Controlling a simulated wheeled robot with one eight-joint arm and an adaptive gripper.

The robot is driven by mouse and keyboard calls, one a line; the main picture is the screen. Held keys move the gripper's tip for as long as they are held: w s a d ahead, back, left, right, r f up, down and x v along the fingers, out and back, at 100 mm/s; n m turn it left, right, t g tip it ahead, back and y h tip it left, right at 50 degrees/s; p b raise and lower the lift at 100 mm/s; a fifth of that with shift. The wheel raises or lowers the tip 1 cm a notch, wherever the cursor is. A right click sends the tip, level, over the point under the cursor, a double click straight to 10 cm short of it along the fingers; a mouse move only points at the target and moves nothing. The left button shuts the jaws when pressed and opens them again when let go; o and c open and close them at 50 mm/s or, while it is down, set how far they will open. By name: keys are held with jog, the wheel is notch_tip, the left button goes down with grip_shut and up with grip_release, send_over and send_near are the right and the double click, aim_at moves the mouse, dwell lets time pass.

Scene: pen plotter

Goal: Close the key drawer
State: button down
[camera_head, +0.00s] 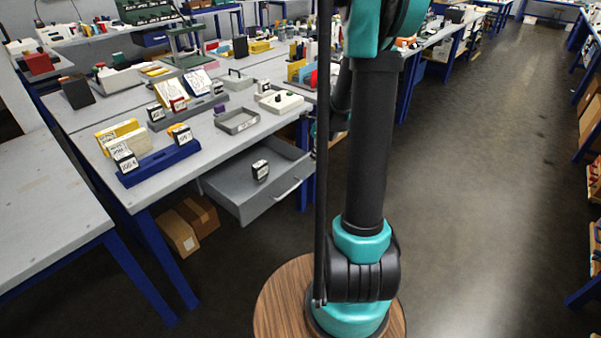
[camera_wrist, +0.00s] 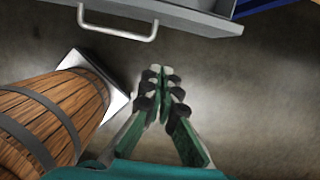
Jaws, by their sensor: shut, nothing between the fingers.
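The grey drawer (camera_head: 224,189) is pulled out from under the workbench in the head view. A small black-and-white labelled block (camera_head: 260,170) lies inside it. Its light bar handle (camera_head: 288,190) is on the front face. In the wrist view the drawer front (camera_wrist: 190,12) and the handle (camera_wrist: 118,32) show at the top. My gripper (camera_wrist: 158,72) is shut and empty. It is over the floor in front of the drawer, apart from the handle, which lies up and left of the fingertips. My gripper is not visible in the head view.
The bench top (camera_head: 215,150) holds a blue rack (camera_head: 160,163), a grey tray (camera_head: 237,121) and several labelled blocks. Cardboard boxes (camera_head: 187,224) stand on the floor under the bench. A blue bench leg (camera_head: 304,165) is beside the drawer. The floor at right is open.

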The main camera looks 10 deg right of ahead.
aim_at(301, 168)
jog(key=w+a+f, duration=0.1)
jog(key=f, duration=0.2)
jog(key=w+a+f, duration=0.1)
jog(key=w+f, duration=0.1)
jog(key=f, duration=0.1)
jog(key=w+a+f, duration=0.1)
jog(key=f, duration=0.2)
jog(key=shift+w+a+f, duration=0.15)
jog(key=shift+w+f, duration=0.05)
jog(key=shift+f, duration=0.15)
jog(key=shift+w+a, duration=0.25)
jog(key=shift+w, duration=0.15)
jog(key=shift+w, duration=0.1)
